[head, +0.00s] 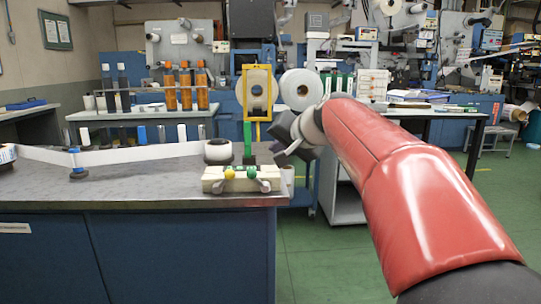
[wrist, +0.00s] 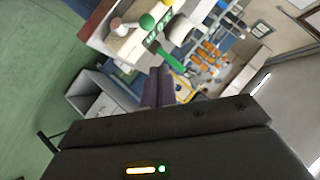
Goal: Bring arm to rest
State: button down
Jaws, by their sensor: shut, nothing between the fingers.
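My red arm (head: 395,165) reaches in from the lower right in the head view, over the floor and past the workbench's right end. My gripper (head: 280,157) is at its far end, just right of the control box (head: 240,179) with its green and yellow knobs. In the wrist view the narrow fingers of my gripper (wrist: 158,85) show close together, with nothing between them. The control box also shows in the wrist view (wrist: 140,40), tilted by the camera angle. I cannot tell the exact gap between gripper and bench edge.
A metal-topped workbench (head: 140,190) with blue cabinets fills the left. On it a white web strip (head: 130,155) runs towards a roll (head: 217,151). Green floor (head: 330,265) is open at the right.

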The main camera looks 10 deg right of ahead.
jog(key=s+a+f+n+g+h, duration=0.1)
jog(key=s+f+n+g, duration=0.2)
jog(key=s+f, duration=0.9)
jog(key=s+a+f+n+g+h, duration=0.2)
jog(key=s+f+n+g, duration=0.1)
jog(key=s+f, duration=1)
jog(key=s, duration=0.6)
jog(key=shift+s+h, duration=0.25)
jog(key=shift+h, duration=0.05)
